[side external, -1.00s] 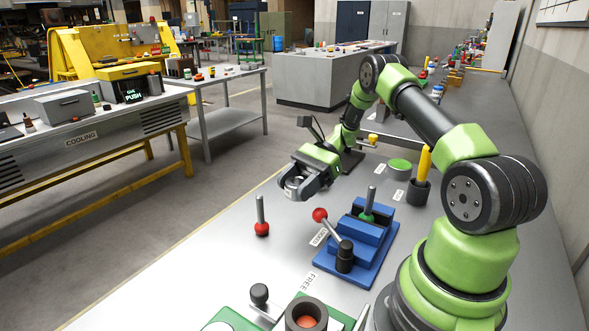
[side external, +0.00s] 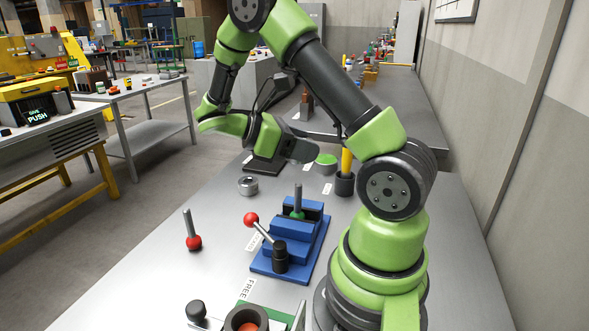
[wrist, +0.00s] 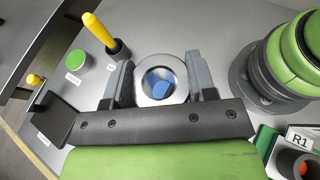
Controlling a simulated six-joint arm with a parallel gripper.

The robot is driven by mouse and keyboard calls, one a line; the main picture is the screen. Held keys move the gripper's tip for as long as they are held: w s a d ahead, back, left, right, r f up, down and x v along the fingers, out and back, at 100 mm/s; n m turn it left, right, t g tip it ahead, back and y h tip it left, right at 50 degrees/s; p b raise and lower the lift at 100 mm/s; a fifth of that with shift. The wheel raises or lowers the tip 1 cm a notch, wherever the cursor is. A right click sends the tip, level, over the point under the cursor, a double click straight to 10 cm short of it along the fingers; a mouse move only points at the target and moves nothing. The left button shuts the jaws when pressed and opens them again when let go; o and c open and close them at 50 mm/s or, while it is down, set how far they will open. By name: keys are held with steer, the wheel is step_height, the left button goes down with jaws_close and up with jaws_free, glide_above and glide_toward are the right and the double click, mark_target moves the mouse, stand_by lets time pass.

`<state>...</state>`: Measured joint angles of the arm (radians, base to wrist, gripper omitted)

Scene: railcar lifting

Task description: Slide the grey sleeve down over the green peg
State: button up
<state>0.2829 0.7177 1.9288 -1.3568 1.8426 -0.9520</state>
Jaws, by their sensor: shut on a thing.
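In the wrist view my gripper (wrist: 160,90) is shut on the grey sleeve (wrist: 142,93), a pale metal ring. Blue shows through its bore. In the side view my gripper (side external: 303,150) is in the air, above and behind the blue fixture (side external: 292,243); the held sleeve is not clear there. The green peg (side external: 298,214) stands upright in the fixture, a thin grey rod with a green foot. The sleeve and peg look apart. The peg cannot be made out in the wrist view.
A short grey ring (side external: 248,186) sits on the table left of the fixture. A red-footed pin (side external: 193,242) stands nearer. A red-knobbed lever (side external: 252,219) rises at the fixture's left. A black cup with a yellow handle (side external: 346,161) and a green disc (side external: 326,159) are behind.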

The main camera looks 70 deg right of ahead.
steer(key=shift+d+f+h, duration=0.1)
steer(key=shift+f+h, duration=0.05)
steer(key=shift+h, duration=0.15)
glide_above(299, 211)
steer(key=shift+d+f, duration=0.2)
steer(key=shift+f, duration=1)
steer(key=shift+d+f, duration=0.2)
steer(key=shift+f, duration=1)
steer(key=shift+w+f, duration=0.1)
steer(key=shift+f, duration=3.85)
stand_by(0.9)
steer(key=o, duration=1.2)
